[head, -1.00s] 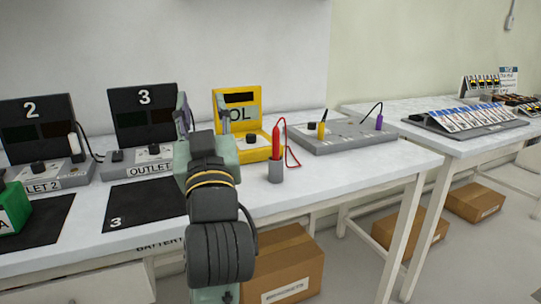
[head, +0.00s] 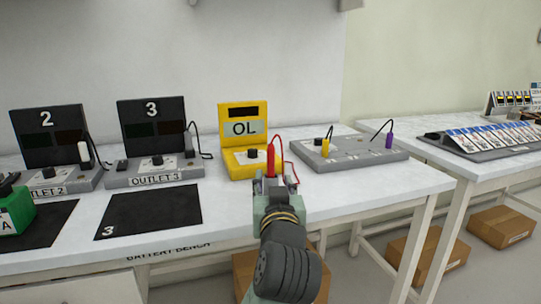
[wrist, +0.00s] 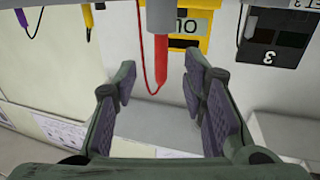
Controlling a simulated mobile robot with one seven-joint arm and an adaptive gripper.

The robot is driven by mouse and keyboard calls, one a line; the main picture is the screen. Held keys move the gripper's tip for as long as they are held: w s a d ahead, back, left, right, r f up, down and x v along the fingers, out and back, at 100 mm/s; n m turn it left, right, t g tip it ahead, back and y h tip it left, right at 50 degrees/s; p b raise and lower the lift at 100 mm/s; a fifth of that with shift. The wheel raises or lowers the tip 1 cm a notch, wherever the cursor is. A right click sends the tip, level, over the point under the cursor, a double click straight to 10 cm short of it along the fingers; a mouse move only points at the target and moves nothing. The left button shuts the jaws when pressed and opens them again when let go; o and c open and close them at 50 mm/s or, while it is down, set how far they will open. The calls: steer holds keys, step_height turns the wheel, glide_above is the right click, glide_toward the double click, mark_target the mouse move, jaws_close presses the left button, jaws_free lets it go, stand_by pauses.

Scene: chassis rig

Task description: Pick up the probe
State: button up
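The red probe (head: 270,160) stands upright in front of the yellow meter (head: 230,117), with a red lead running from it. My gripper (head: 273,180) is in front of the probe's lower part and hides its grey holder in the head view. In the wrist view, which is upside down, the red probe (wrist: 161,55) sits in the grey holder (wrist: 160,15). There my gripper (wrist: 160,85) is open, its two purple-padded fingers spread wide. The probe appears in line with the gap between them, and neither finger visibly touches it.
A grey panel (head: 355,152) with yellow and purple probes is right of the meter. Outlets 2 and 3 (head: 153,170) with black mats (head: 150,212) are on the left. A second table (head: 450,157) stands at right, with cardboard boxes (head: 430,255) on the floor.

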mark_target(271, 168)
steer(key=w+p, duration=0.1)
steer(key=p, duration=0.2)
steer(key=shift+r+p, duration=0.3)
steer(key=shift+r, duration=0.05)
steer(key=w, duration=0.3)
steer(key=shift+a+f+b, duration=0.1)
steer(key=shift+f+b, duration=0.2)
steer(key=shift+f, duration=0.05)
steer(key=shift+w+a+r+p, duration=0.15)
steer(key=shift+w+p, duration=0.2)
steer(key=shift+w, duration=0.95)
steer(key=shift+w+a+f+p, duration=0.1)
steer(key=shift+w+p, duration=0.2)
steer(key=shift+w, duration=0.95)
steer(key=shift+c, duration=0.5)
jaws_close()
